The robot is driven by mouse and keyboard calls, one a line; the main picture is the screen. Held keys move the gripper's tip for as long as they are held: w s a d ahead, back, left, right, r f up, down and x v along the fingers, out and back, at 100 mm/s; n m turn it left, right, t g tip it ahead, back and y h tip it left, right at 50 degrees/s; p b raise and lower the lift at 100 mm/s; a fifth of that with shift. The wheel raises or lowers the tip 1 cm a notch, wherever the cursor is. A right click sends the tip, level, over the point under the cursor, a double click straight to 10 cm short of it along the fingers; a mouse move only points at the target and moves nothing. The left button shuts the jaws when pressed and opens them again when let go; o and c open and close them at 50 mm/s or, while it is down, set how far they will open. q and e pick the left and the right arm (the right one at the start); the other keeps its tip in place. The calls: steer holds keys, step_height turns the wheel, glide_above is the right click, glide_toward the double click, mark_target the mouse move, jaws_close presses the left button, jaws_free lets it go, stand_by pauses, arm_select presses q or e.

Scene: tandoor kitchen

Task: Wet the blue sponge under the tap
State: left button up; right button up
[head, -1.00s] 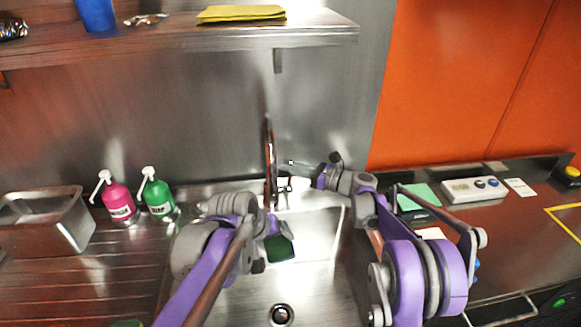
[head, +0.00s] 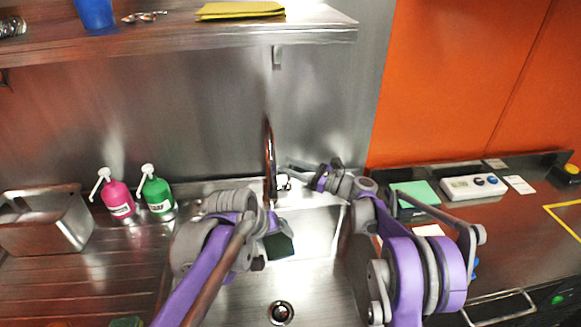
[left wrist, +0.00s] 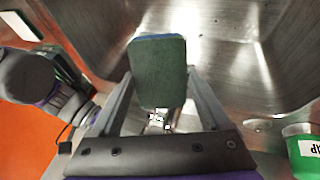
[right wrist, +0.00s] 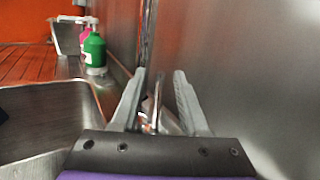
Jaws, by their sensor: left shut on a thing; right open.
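The blue sponge (left wrist: 158,72) shows mostly its dark green face and a thin blue edge in the left wrist view. My left gripper (left wrist: 160,84) is shut on it. In the head view the sponge (head: 279,246) is over the sink (head: 315,255), below and slightly right of the tap (head: 269,150). My left arm partly hides this gripper there. My right gripper (head: 291,167) is open beside the tap's base. In the right wrist view, metal tap parts (right wrist: 150,112) show between and beyond its fingers (right wrist: 160,78). I cannot make out running water.
Pink (head: 117,197) and green (head: 157,194) pump bottles stand left of the sink, near a metal bin (head: 45,222). A shelf (head: 180,47) spans above.

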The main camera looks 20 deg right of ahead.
steer(key=v, duration=1.2)
steer(key=shift+w+a, duration=0.1)
steer(key=shift+a, duration=0.15)
steer(key=c, duration=0.4)
steer(key=a+m+h, duration=0.1)
steer(key=a, duration=0.1)
steer(key=a+r+m+t+h, duration=0.1)
steer(key=a+h, duration=0.1)
steer(key=shift+w+r+m, duration=0.1)
steer(key=shift+w+m, duration=0.1)
steer(key=shift+m, duration=0.2)
jaws_close()
steer(key=s+a+m+t+h, duration=0.2)
steer(key=s+a+m+h, duration=0.2)
steer(key=s+m+h, duration=0.45)
steer(key=w+n+h, duration=0.1)
steer(key=w, duration=1.1)
steer(key=shift+w+f+h, duration=0.25)
steer(key=shift+f+h, duration=0.1)
steer(key=shift+f, duration=0.05)
